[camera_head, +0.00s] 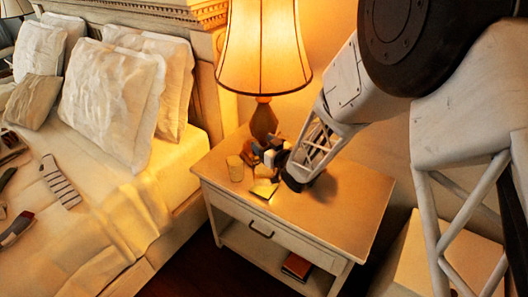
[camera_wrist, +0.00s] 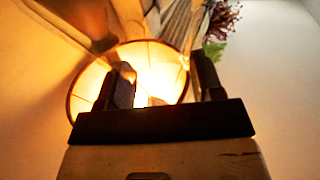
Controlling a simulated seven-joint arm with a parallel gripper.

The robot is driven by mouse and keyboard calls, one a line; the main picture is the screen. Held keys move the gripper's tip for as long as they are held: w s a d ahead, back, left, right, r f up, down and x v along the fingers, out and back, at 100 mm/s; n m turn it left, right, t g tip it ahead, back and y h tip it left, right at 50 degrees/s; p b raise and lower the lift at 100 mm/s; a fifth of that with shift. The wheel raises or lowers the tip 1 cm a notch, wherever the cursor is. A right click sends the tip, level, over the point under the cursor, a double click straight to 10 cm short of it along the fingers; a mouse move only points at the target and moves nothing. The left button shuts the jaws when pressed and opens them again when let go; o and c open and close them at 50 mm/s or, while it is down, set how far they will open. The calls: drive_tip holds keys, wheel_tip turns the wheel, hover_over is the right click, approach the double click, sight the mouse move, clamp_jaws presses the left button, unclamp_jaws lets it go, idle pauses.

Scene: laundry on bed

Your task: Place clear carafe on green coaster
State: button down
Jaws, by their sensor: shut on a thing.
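My gripper (camera_head: 268,156) is low over the nightstand top, in front of the lamp base. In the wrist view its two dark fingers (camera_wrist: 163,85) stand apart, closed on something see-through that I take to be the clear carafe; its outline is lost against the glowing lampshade. In the head view I cannot make the carafe out at the fingers. A flat, squarish yellow-green piece (camera_head: 263,190) lies on the nightstand just below my gripper in the picture. It looks like the green coaster, but the warm light hides its true colour.
A lit lamp (camera_head: 263,50) stands close behind my gripper. A small pale cup-like thing (camera_head: 235,168) is to its left. The nightstand (camera_head: 335,215) is clear at the front right. A bed (camera_head: 110,220) with pillows and clothes is at left. A book (camera_head: 297,266) lies on the lower shelf.

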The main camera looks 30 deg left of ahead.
drive_tip(key=shift+f, duration=1.8)
drive_tip(key=shift+c, duration=1.3)
unclamp_jaws()
drive_tip(key=shift+f, duration=0.1)
drive_tip(key=v, duration=1.2)
drive_tip(key=shift+d+r, duration=0.1)
drive_tip(key=shift+r, duration=0.15)
